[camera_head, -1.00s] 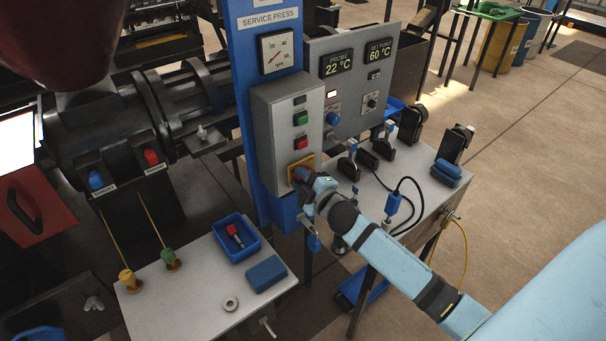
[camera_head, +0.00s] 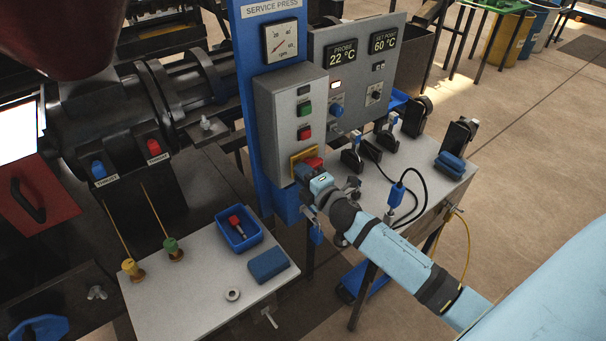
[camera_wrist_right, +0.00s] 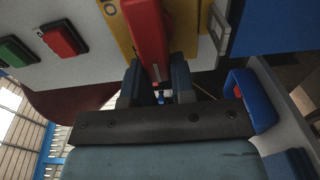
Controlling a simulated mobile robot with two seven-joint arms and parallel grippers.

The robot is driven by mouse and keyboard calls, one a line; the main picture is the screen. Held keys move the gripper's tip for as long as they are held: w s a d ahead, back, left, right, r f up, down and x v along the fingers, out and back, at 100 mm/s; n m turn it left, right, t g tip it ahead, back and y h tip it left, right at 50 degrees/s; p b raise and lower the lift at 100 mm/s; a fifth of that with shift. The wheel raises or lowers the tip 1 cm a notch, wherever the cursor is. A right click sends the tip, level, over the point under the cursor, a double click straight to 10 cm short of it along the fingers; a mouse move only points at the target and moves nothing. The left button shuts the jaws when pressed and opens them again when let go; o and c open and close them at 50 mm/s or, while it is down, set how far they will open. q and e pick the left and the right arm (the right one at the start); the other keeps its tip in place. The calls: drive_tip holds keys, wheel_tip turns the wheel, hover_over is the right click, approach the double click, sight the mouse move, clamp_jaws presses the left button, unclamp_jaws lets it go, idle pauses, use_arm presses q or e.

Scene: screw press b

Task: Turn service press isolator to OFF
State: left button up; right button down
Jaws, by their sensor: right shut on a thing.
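The isolator on the service press's grey control box (camera_head: 283,112) has a yellow plate (camera_head: 297,154) and a red handle (camera_head: 314,162). In the right wrist view the red handle (camera_wrist_right: 148,38) stands between my fingers in front of the yellow plate (camera_wrist_right: 117,22), which bears a round mark near one corner. My right gripper (camera_head: 311,172) is at the plate and is shut on the red handle (camera_wrist_right: 155,82). The fingers hide part of the handle, and its exact pointing is hard to read. My left gripper is not in view.
A green button (camera_head: 304,110) and a red button (camera_head: 304,132) sit above the isolator. A bench (camera_head: 425,187) with clamps and a cable lies right; a small table (camera_head: 190,300) with a blue tray lies left.

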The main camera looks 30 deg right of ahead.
drive_tip(key=c, duration=1)
unclamp_jaws()
drive_tip(key=shift+o, duration=0.2)
drive_tip(key=s+d+b, duration=0.1)
drive_tip(key=s+b, duration=0.1)
drive_tip(key=s, duration=1.1)
drive_tip(key=shift+s, duration=0.4)
